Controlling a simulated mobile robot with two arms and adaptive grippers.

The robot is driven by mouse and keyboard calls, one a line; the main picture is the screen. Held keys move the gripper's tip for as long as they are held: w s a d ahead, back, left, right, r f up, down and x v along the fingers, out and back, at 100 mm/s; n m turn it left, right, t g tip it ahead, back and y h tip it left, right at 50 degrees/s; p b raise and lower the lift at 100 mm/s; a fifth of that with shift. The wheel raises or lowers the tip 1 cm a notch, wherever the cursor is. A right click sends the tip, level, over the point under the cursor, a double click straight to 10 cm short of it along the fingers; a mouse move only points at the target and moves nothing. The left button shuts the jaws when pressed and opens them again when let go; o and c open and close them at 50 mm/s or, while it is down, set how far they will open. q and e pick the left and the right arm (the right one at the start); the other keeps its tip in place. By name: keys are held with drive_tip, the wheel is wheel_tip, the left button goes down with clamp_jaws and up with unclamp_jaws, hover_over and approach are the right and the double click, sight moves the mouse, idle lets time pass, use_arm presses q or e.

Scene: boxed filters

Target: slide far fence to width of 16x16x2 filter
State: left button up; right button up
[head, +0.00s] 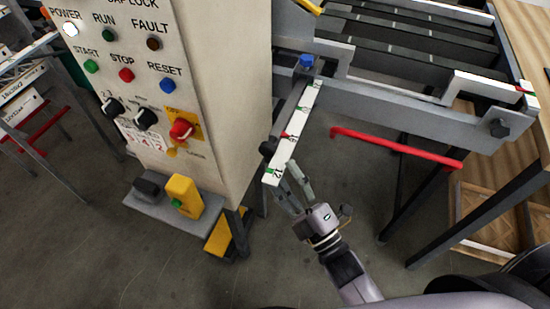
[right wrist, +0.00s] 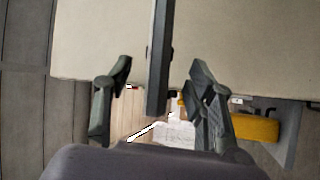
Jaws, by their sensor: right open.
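A white scale bar (head: 300,125) with green and red marks and a "12" near its lower end sticks out from the grey conveyor frame (head: 420,108). A grey rail with a black knob (head: 268,148) runs beside it, and a blue knob (head: 306,62) sits at its upper end. I cannot tell which part is the far fence. My right gripper (head: 288,178) is open near the scale's lower end. In the right wrist view, a dark bar (right wrist: 158,60) shows between the open fingers (right wrist: 158,95); contact is unclear. My left gripper is not in view.
A control cabinet (head: 225,90) with buttons stands left of the scale. A red bar (head: 395,147) juts out below the conveyor. Open floor lies below.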

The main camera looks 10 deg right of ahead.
drive_tip(key=v, duration=0.5)
drive_tip(key=shift+s+d+f, duration=0.1)
drive_tip(key=shift+s, duration=0.2)
drive_tip(key=s+d+f+m+g+h, duration=0.25)
drive_tip(key=f+m+g, duration=0.25)
drive_tip(key=f, duration=1.2)
drive_tip(key=s+d+f+m+g+h, duration=0.1)
drive_tip(key=s+f+m+g+h, duration=0.25)
drive_tip(key=f, duration=1.45)
drive_tip(key=s+d+f+m+g, duration=0.2)
drive_tip(key=s+f+g, duration=0.1)
drive_tip(key=s+f, duration=0.3)
drive_tip(key=s+d+f+m+g+h, duration=0.1)
drive_tip(key=s+d+f+m+g, duration=0.1)
drive_tip(key=s+f+g, duration=0.2)
drive_tip(key=s+d+f+m+g, duration=0.3)
drive_tip(key=s+f, duration=0.5)
drive_tip(key=s, duration=0.4)
drive_tip(key=shift+g+h, duration=0.4)
drive_tip(key=shift+g, duration=0.05)
drive_tip(key=shift+s, duration=0.1)
